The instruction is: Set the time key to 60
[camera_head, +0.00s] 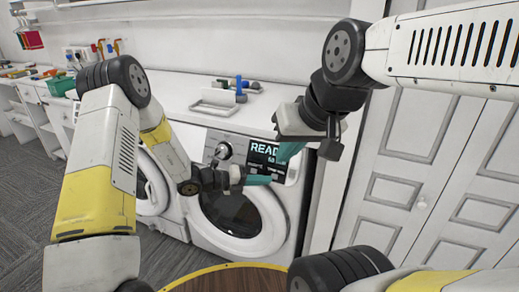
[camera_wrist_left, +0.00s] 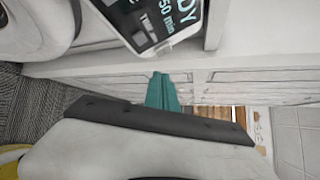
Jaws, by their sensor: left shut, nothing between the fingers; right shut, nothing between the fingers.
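The washing machine's control panel (camera_head: 266,150) has a dark display reading "READY" with a minutes value below. In the left wrist view the display (camera_wrist_left: 172,20) appears to read "50 min"; the first digit is hard to be sure of. The time key's label (camera_wrist_left: 146,24) shows beside that value, tilted in the picture. My left gripper (camera_head: 258,180) is shut and empty, its teal fingertips just in front of the panel's lower part. The fingertips (camera_wrist_left: 162,90) are apart from the panel in the wrist view. My right gripper (camera_head: 290,151) is shut and empty, overlapping the display's right side.
The washer's round door (camera_head: 238,224) is below the panel, and a dial (camera_head: 223,150) is to its left. Another front-loading machine stands left. A white holder (camera_head: 217,101) and bottles sit on the counter. White cabinet doors (camera_head: 398,188) are at right. A round wooden top (camera_head: 230,279) is in front.

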